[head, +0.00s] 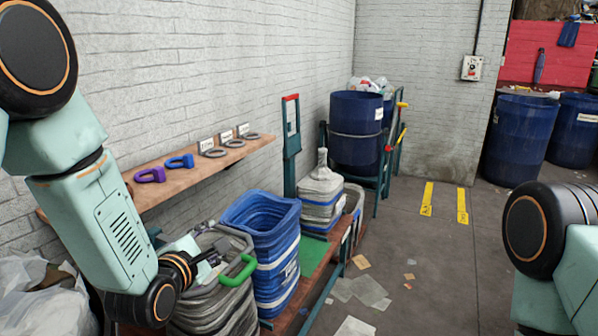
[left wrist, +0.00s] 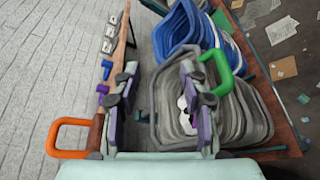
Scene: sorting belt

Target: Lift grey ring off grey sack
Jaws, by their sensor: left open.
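The grey sack (head: 215,312) stands open in the front of the row, ribbed and folded; it also shows in the left wrist view (left wrist: 250,120). A green ring (head: 239,271) sits on its rim, at the right; in the left wrist view the green ring (left wrist: 221,62) is beyond the right finger. I see no grey ring on this sack. Grey rings (head: 214,153) lie on the wall shelf by small white labels. My left gripper (head: 212,248) is open and empty over the sack's mouth, left of the green ring; its fingers (left wrist: 160,100) are spread. My right gripper is out of view.
A blue sack (head: 274,279) stands right behind the grey sack, with another grey-and-blue sack (head: 320,195) beyond. The shelf (head: 205,178) also holds purple (head: 150,175) and blue (head: 180,161) rings. An orange ring (left wrist: 68,154) is left of the gripper. Paper scraps litter the floor.

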